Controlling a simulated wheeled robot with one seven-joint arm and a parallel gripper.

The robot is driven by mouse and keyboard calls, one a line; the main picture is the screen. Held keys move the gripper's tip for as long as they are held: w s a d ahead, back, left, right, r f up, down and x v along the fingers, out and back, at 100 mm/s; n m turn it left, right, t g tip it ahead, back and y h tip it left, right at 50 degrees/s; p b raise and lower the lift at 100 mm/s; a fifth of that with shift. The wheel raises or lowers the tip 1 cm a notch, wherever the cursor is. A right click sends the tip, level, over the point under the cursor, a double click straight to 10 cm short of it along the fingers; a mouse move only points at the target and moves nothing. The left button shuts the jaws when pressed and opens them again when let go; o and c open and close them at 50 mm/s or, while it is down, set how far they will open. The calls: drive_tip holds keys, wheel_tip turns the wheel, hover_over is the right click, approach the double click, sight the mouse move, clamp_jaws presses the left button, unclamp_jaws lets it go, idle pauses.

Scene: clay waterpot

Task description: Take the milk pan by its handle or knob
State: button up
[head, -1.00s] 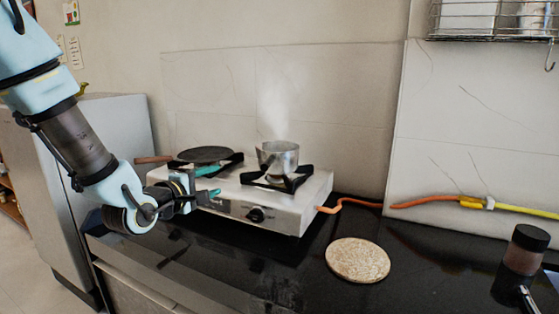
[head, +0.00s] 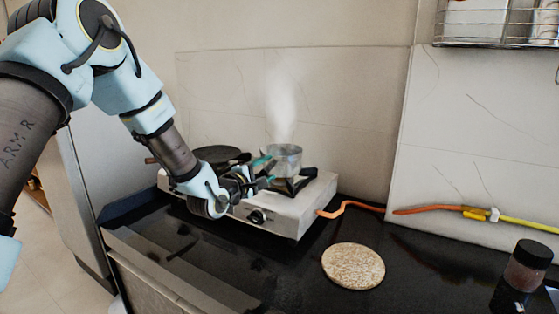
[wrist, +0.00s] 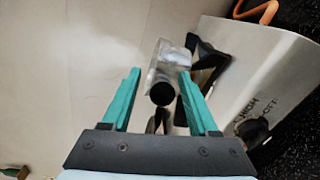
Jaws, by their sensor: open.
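The milk pan (head: 286,158) is a small silver metal pot on the right burner of the stove, with steam rising above it. In the wrist view the pan (wrist: 170,62) shows between the green fingers, with the dark round end of its handle (wrist: 161,94) facing the camera. My gripper (wrist: 160,98) is open, one finger on each side of the handle end. In the head view my gripper (head: 263,173) is at the pan's left front, partly covering it. I cannot tell whether the fingers touch the handle.
The white stove (head: 300,208) stands on a black counter. A dark flat pan (head: 213,153) sits on the left burner, partly behind my arm. An orange gas hose (head: 350,205) runs right. A round speckled board (head: 353,266) and a dark-lidded jar (head: 527,265) are on the counter.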

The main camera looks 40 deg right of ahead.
drive_tip(key=shift+w+d, duration=0.15)
drive_tip(key=shift+d, duration=0.3)
clamp_jaws()
idle(1.1)
